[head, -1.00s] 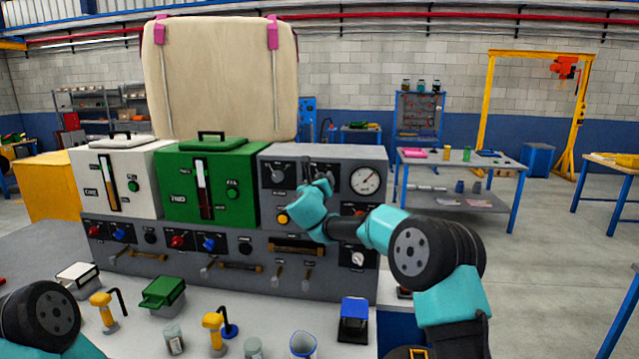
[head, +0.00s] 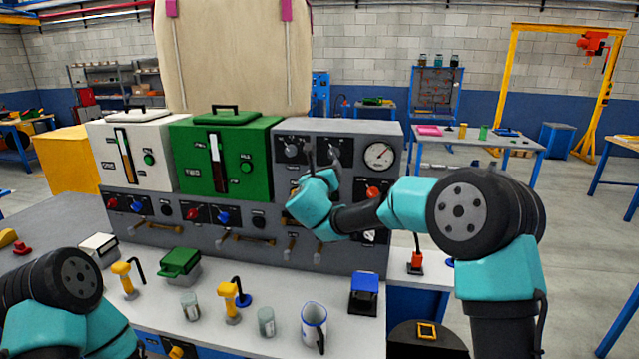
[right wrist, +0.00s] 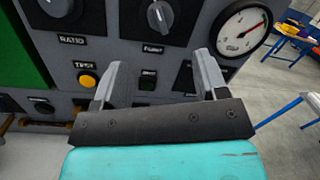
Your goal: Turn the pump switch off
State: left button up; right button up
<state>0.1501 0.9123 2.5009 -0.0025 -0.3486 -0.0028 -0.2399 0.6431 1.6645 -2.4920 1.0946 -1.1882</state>
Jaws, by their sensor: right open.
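The pump switch is a round dark dial with a grey handle, labelled PUMP, on the grey panel. It shows in the right wrist view (right wrist: 160,15) at the top middle, and in the head view (head: 335,151). Its handle stands nearly upright, slightly tilted. My right gripper (right wrist: 158,78) is open and empty, its two fingers below the dial in the wrist view, one to each side; it is apart from the dial. In the head view the right gripper (head: 321,163) is in front of the panel, partly hiding the controls. My left gripper is out of frame.
The RATIO dial (right wrist: 57,7) and yellow TEST button (right wrist: 88,80) are left of the pump switch. A pressure gauge (head: 379,156) is to its right. A green box (head: 248,165) stands left. Cups and yellow-handled tools stand on the bench below.

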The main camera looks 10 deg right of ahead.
jog(key=v, duration=0.7)
